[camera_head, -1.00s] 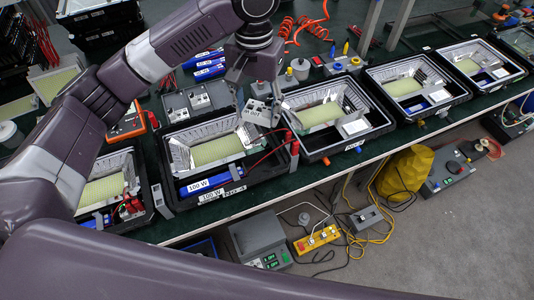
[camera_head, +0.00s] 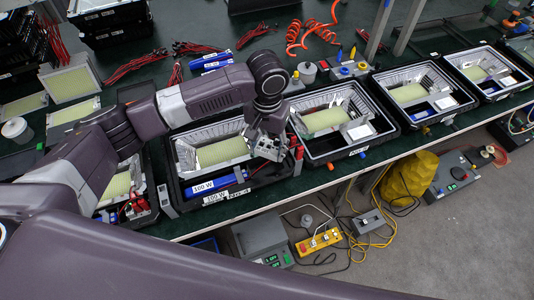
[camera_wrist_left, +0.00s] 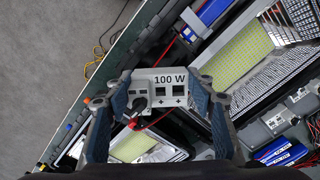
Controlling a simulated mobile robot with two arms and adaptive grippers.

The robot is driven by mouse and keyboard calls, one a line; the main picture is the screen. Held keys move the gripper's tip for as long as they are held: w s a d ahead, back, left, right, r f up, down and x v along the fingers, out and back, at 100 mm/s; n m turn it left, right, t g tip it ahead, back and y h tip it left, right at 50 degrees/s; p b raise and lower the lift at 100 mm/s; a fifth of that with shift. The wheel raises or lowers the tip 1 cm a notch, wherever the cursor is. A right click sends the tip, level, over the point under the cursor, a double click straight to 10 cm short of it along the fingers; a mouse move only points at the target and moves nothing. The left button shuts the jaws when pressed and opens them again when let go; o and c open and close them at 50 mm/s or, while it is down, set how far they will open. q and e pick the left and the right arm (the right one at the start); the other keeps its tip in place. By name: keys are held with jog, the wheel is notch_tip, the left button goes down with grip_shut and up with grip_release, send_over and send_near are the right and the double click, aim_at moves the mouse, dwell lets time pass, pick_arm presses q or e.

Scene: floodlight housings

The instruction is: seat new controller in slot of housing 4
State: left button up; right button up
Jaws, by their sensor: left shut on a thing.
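My left gripper (camera_head: 268,140) is shut on the new controller, a small light-grey block (camera_head: 267,150) with dark sockets. In the left wrist view the controller (camera_wrist_left: 173,74) shows a "100 W" label between the two fingers (camera_wrist_left: 160,90). The gripper is over the right end of housing 4 (camera_head: 168,178), a black open frame with a silver reflector and a pale yellow-green LED panel (camera_head: 222,153). A blue 100 W block (camera_head: 212,185) lies at its front left. The arm and controller hide the slot; I cannot tell whether they touch. My right gripper is out of view.
Another black housing (camera_head: 362,152) stands close on the right, with more beyond. A red lead (camera_wrist_left: 160,120) runs near the controller, and red clips (camera_head: 295,137) sit at the housing's right edge. Coiled orange hose (camera_head: 315,35) lies behind.

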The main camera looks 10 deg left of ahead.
aim_at(267, 151)
pick_arm(q)
jog(key=shift+f, duration=1.95)
jog(key=shift+f, duration=0.15)
jog(key=shift+f+p, duration=0.35)
jog(key=o, duration=1.2)
